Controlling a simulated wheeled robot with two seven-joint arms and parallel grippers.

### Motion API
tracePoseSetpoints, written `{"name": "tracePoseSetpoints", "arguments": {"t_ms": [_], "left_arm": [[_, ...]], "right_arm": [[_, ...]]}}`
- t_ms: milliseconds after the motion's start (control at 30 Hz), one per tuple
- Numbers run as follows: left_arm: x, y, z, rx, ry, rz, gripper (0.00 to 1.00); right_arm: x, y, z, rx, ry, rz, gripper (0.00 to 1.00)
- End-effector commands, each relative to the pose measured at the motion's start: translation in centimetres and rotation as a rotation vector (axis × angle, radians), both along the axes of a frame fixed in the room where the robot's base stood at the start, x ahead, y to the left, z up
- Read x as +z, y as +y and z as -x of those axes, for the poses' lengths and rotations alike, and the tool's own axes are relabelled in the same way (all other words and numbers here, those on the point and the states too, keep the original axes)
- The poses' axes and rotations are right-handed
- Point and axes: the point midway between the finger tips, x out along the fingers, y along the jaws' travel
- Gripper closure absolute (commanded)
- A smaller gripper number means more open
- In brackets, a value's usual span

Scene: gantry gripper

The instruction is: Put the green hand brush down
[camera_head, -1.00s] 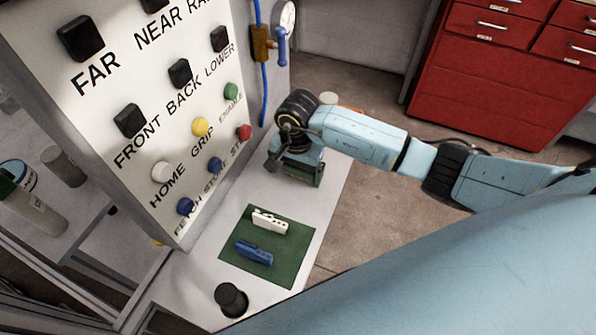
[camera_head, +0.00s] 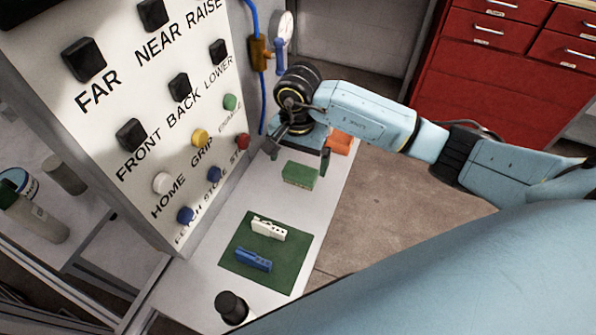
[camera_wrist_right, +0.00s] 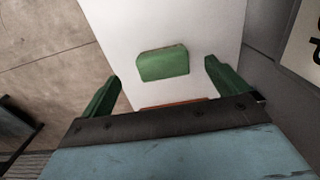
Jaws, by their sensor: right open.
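The green hand brush (camera_head: 300,174) shows as a green block lying on the white shelf (camera_head: 267,190), beyond the dark green mat. It also shows in the right wrist view (camera_wrist_right: 163,63), between the open fingers and a little beyond them. My right gripper (camera_head: 298,150) is open and empty, just behind and above the brush, apart from it. My left gripper is not in view.
An orange object (camera_head: 339,142) lies behind my right gripper. The dark green mat (camera_head: 244,238) holds a white piece (camera_head: 268,228) and a blue piece (camera_head: 253,259). A black knob (camera_head: 231,307) stands in front. The button panel (camera_head: 150,152) borders the shelf at left.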

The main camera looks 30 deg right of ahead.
Motion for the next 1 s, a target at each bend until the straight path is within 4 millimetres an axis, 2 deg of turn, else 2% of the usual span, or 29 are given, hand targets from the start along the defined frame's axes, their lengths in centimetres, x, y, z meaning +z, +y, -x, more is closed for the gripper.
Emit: {"name": "tracePoseSetpoints", "arguments": {"t_ms": [100,300,900,1000], "left_arm": [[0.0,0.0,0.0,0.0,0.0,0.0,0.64],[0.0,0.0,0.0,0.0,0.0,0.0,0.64],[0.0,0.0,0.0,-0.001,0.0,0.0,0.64],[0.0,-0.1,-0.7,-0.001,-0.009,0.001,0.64]], "right_arm": [[2.2,0.0,-0.1,0.0,-0.004,0.0,0.01],[4.0,0.0,-0.1,0.0,-0.002,-0.001,0.01],[4.2,0.0,-0.1,0.0,-0.002,-0.002,0.01],[4.2,0.0,-0.1,0.0,-0.002,-0.002,0.01]]}}
